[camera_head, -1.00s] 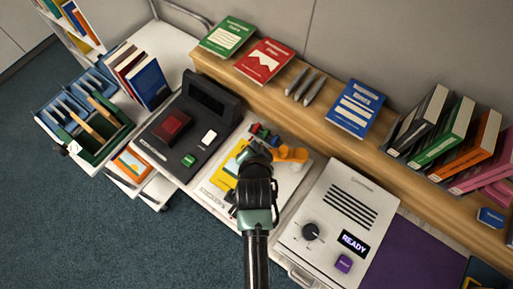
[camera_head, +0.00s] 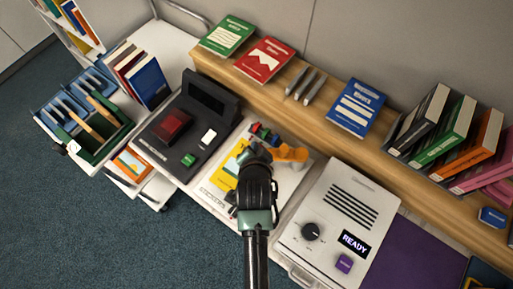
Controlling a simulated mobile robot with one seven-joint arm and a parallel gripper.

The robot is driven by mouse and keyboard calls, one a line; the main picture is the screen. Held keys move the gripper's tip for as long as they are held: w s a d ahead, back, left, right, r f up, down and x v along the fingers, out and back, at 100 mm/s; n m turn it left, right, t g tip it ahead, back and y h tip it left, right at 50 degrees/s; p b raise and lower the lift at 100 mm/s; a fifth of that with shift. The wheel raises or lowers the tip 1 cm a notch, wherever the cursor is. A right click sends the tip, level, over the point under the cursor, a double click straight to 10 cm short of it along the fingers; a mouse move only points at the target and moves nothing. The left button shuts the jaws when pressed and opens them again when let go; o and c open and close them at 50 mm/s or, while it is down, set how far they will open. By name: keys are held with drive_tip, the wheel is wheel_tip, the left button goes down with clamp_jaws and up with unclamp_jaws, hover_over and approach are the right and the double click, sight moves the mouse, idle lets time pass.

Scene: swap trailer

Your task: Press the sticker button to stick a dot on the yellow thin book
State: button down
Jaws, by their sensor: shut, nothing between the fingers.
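The yellow thin book (camera_head: 224,178) lies flat on a white station in the middle of the picture, partly covered by my arm. Small red, green and blue parts (camera_head: 265,134) and an orange curved part (camera_head: 290,153) sit at the back of that station. I cannot tell which of these is the sticker button. My gripper (camera_head: 256,156) is over the station, right of the book's visible part and beside the orange part. It is shut and empty. Its fingertips are hidden by my own arm, so I cannot tell whether they touch anything.
A white machine (camera_head: 340,215) with a dial and a READY display stands right. A purple mat (camera_head: 420,250) lies clear at right.

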drive_tip(key=shift+f+b, duration=0.5)
drive_tip(key=shift+f, duration=0.3)
idle(0.9)
drive_tip(key=shift+r, duration=0.1)
drive_tip(key=shift+r+p, duration=1.1)
wheel_tip(320, 180, up, 5)
drive_tip(key=p, duration=0.5)
idle(0.4)
